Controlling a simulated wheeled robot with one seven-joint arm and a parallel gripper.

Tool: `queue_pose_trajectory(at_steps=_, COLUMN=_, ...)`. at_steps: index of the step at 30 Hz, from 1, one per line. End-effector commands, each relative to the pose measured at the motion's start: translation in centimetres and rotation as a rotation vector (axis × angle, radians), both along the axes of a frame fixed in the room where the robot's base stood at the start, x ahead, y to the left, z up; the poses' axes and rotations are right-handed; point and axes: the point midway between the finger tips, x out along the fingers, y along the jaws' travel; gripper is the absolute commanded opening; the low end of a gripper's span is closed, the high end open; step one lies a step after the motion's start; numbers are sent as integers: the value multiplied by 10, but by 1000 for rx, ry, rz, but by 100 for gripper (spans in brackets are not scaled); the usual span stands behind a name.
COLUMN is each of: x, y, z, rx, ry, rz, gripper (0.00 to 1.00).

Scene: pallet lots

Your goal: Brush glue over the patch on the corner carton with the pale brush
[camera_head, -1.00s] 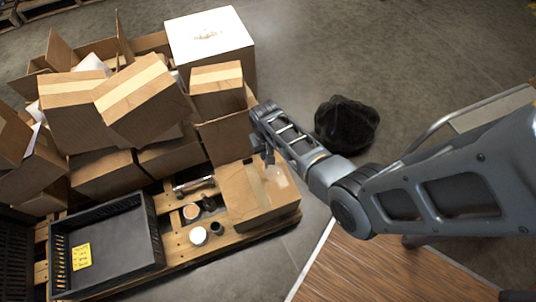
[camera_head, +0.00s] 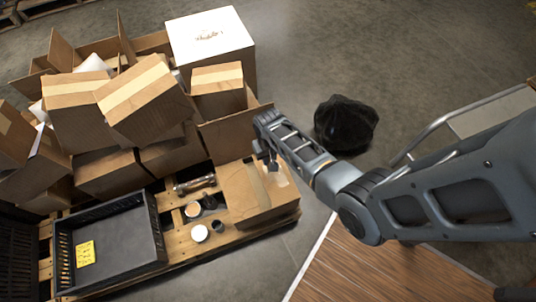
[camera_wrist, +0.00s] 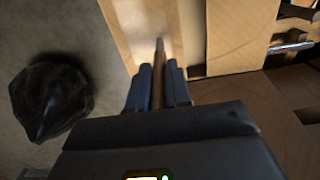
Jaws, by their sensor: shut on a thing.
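The corner carton (camera_head: 245,205) is a closed brown box at the right front corner of the pallet. A pale, glossy patch (camera_head: 277,180) lies on the right part of its top; it also shows as a light area in the wrist view (camera_wrist: 150,22). My gripper (camera_head: 267,160) is over the far right part of the carton top. In the wrist view my gripper (camera_wrist: 164,82) is shut on a thin brush (camera_wrist: 160,52), whose tip points at the patch. I cannot tell whether the tip touches it.
A black crate (camera_head: 110,245) with a yellow note and several small pots (camera_head: 199,233) stand left of the carton. A black bag (camera_head: 346,122) lies on the floor to the right.

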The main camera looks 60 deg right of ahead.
Motion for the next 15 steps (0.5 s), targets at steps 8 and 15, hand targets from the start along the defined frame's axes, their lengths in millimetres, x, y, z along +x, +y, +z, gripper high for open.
queue_pose_trajectory(at_steps=8, x=3, y=-2, z=-1, rx=0, ry=-1, rz=0, gripper=0)
queue_pose_trajectory(at_steps=15, x=13, y=-8, z=-3, rx=0, ry=-1, rz=0, gripper=0)
